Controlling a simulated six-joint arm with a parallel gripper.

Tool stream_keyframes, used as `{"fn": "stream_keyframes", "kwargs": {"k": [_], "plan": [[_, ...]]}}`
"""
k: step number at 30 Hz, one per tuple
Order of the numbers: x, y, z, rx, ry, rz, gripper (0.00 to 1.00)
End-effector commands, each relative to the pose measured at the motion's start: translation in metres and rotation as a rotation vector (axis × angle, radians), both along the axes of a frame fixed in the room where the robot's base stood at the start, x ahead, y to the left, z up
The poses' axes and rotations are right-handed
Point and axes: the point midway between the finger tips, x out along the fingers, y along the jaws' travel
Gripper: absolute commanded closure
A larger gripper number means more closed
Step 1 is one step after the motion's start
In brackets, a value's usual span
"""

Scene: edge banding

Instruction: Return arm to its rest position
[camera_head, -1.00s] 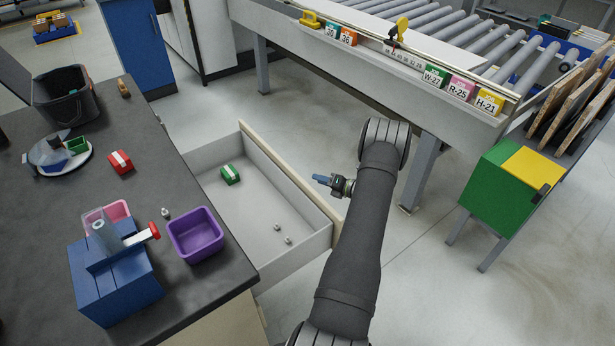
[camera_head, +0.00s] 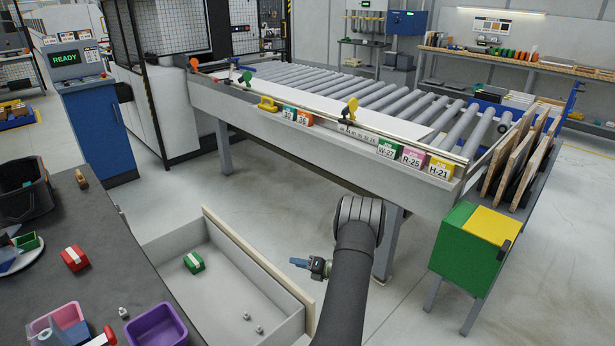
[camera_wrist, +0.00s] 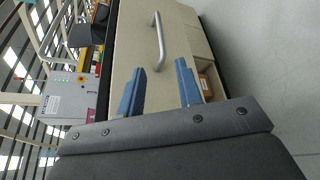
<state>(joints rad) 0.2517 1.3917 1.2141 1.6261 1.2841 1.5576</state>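My dark arm comes up from the bottom edge and bends at a large joint in front of the conveyor. In the wrist view my gripper (camera_wrist: 160,90) has its two blue fingers apart with nothing between them. Beyond the fingers is a beige drawer front with a metal handle (camera_wrist: 159,42).
The open drawer (camera_head: 222,291) holds a green block (camera_head: 194,262) and small grey pieces. The dark worktop (camera_head: 100,228) carries a purple bin (camera_head: 158,326) and a red block (camera_head: 75,258). A roller conveyor (camera_head: 300,135) and a green-yellow box (camera_head: 465,245) stand behind and right.

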Motion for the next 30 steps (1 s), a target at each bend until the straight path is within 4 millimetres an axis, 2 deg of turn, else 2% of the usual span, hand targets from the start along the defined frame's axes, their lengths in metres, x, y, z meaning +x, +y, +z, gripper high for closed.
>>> {"fn": "stream_keyframes", "kwargs": {"k": [18, 24, 30], "plan": [[0.050, 0.108, -0.027, 0.000, 0.000, 0.004, 0.67], [0.061, 0.131, -0.032, 0.000, 0.001, 0.002, 0.67], [0.066, 0.139, -0.034, 0.000, -0.001, 0.002, 0.67]]}}
